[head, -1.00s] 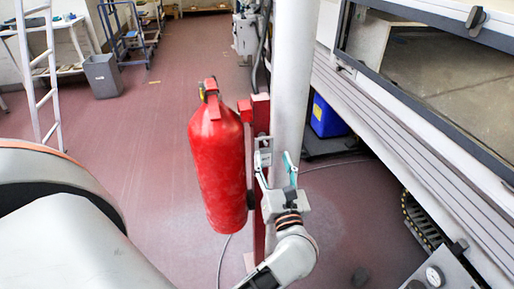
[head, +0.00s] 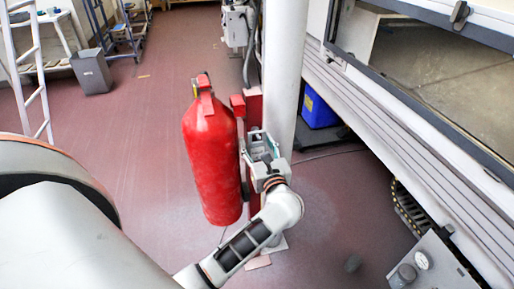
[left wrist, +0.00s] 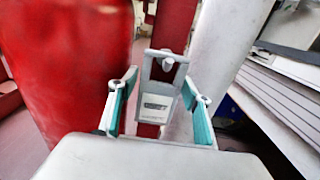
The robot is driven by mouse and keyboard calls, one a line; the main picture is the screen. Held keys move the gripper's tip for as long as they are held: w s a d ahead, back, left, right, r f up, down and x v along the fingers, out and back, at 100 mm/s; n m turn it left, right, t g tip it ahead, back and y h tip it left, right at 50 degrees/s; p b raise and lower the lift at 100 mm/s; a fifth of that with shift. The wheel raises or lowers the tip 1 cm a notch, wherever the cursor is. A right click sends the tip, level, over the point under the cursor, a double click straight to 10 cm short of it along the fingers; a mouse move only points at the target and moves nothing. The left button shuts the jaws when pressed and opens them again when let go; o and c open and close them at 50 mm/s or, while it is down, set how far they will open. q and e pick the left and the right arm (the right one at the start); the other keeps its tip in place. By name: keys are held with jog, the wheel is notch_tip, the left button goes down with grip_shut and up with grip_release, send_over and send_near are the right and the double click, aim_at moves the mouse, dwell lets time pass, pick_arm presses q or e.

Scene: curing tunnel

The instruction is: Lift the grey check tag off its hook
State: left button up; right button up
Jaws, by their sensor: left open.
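The grey check tag (left wrist: 155,104) shows in the left wrist view as a flat plate with a small dark label and a frame-like top. It hangs upright from a pale hook (left wrist: 168,64) on the red post (left wrist: 175,22). My left gripper (left wrist: 158,110) is open, with one teal-padded finger on each side of the tag's lower part. Gaps show between the pads and the tag. In the head view my left gripper (head: 263,152) is at the post and mostly hides the tag. My right gripper is out of view.
A red fire extinguisher (head: 212,160) stands close on the left of my gripper. A thick white column (head: 286,70) rises just behind and to the right. The long tunnel machine (head: 400,130) runs along the right, with a blue container (head: 320,110) near its foot.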

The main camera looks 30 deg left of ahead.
pick_arm(q)
jog(key=c, duration=0.7)
jog(key=shift+r, duration=0.1)
